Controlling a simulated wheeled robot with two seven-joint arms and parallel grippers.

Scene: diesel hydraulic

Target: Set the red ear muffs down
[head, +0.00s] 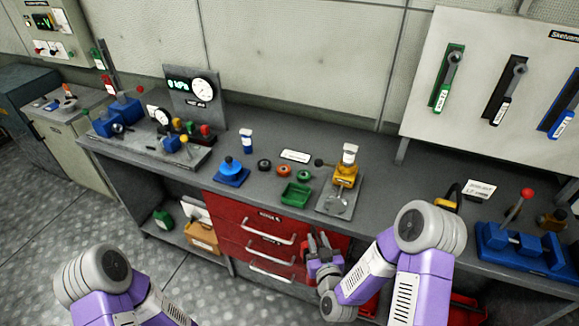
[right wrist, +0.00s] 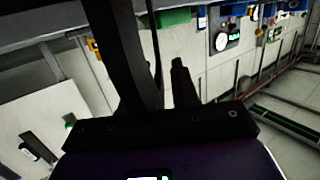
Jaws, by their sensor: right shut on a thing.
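My right gripper (head: 318,240) is low in front of the red drawers, below the bench's front edge. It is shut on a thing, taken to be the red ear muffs. Their shape cannot be made out against the red drawer fronts. In the right wrist view the dark fingers (right wrist: 160,85) show, with a thin black curved strip between them; no red cup is clear there. My left arm shows at the lower left of the head view, but its gripper is out of the picture.
The grey bench (head: 262,205) holds a blue valve (head: 231,170), a green tray (head: 296,195), a yellow fixture (head: 346,172) and a yellow and black item (head: 450,197). Blue equipment (head: 520,245) stands at the right. The red drawers (head: 265,235) are below. Bare bench top lies left of the blue equipment.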

